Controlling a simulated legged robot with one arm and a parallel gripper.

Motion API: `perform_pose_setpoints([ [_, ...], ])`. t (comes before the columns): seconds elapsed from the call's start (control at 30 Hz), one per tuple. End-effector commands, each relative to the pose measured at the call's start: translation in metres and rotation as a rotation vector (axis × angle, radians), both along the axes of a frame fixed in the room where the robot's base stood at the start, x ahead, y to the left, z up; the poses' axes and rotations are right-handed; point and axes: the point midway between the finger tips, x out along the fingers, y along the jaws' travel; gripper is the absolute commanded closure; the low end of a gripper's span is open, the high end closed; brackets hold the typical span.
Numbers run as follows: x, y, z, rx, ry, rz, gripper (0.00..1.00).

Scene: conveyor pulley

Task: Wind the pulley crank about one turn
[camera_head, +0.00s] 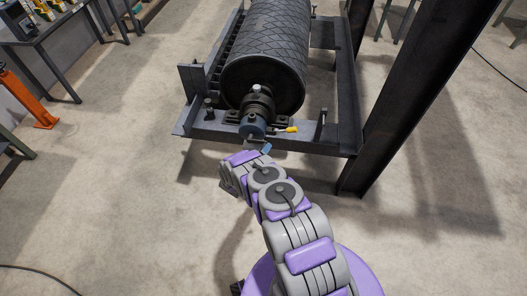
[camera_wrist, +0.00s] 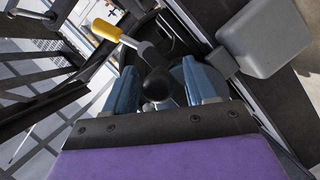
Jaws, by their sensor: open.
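The pulley (camera_head: 268,58) is a dark drum with a diamond-patterned surface, lying in a dark metal frame. Its crank has a yellow handle (camera_head: 291,129) that points right from the hub at the drum's near end. In the wrist view, the yellow handle (camera_wrist: 105,30) is at the upper left, on a grey crank arm (camera_wrist: 142,47) leading to a dark round knob (camera_wrist: 157,86). My gripper (camera_wrist: 163,82) is open, its blue fingers either side of the knob. The yellow handle is beyond the fingers, not between them. Contact with the knob cannot be told.
A dark steel post (camera_head: 405,90) stands close on the right of the frame. A workbench (camera_head: 45,35) and an orange stand (camera_head: 30,100) are at the left. A light grey block (camera_wrist: 265,38) lies right of my fingers. Bare concrete floor is open around the frame's near side.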

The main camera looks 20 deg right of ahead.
Motion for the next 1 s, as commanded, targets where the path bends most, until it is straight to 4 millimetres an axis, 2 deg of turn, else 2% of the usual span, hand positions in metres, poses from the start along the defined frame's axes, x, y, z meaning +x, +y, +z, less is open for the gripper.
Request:
perform_pose_setpoints([
  [0.07, 0.0001, 0.0001, 0.0002, 0.000, 0.000, 0.000, 0.44],
  [0.67, 0.0003, 0.0004, -0.0004, 0.001, 0.000, 0.001, 1.00],
  [1.0, 0.0001, 0.0004, -0.0007, 0.002, 0.000, 0.001, 1.00],
])
